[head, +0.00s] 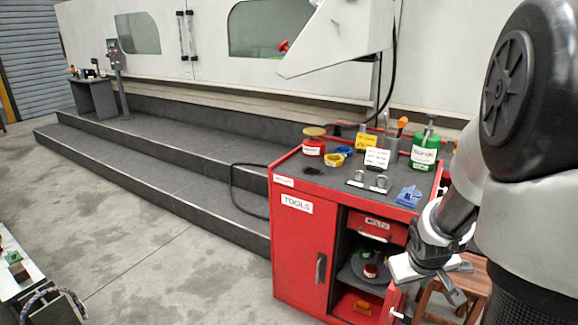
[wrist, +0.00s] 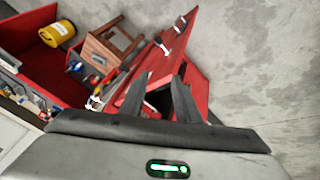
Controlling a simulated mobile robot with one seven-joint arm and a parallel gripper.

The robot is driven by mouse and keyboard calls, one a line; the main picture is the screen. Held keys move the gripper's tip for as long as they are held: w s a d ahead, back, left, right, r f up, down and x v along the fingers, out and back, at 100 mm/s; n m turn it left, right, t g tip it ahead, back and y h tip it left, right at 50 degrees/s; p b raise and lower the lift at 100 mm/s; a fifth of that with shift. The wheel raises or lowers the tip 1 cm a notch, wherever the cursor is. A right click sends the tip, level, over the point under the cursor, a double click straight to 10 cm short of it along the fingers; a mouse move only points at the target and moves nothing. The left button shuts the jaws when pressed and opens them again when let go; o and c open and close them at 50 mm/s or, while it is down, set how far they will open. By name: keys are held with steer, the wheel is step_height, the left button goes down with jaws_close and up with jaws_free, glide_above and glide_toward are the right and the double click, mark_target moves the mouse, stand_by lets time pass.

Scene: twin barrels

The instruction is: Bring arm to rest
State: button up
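My gripper (head: 461,281) hangs at the end of my arm at the right of the head view, in front of the red tool cabinet's right side. It points down and to the right. In the wrist view my gripper (wrist: 161,78) shows two dark fingers standing apart, with nothing held between them. Red panels of the cabinet, one of them like an open door (wrist: 165,55), lie beyond the fingers. I cannot tell the exact distance to them.
The red tool cabinet (head: 300,245) carries jars, tape rolls and small tools on top. A wooden stool (head: 432,303) stands close to my gripper; it also shows in the wrist view (wrist: 128,40). Dark steps (head: 150,150) run along the machine.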

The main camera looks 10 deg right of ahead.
steer(key=a+r, duration=0.8)
steer(key=r, duration=0.1)
steer(key=s+a+r+t+y, duration=0.1)
steer(key=s+a+r+y, duration=0.1)
steer(key=s+a+r, duration=0.35)
steer(key=s+a+r+y, duration=0.1)
steer(key=s+a+r, duration=0.2)
steer(key=s+a, duration=0.5)
step_height(320, 180, up, 21)
steer(key=s+d+p, duration=0.1)
steer(key=p, duration=1.9)
steer(key=shift+s+d+r+p, duration=0.15)
steer(key=shift+d+r+p, duration=0.05)
steer(key=shift+p, duration=0.15)
steer(key=shift+s, duration=0.1)
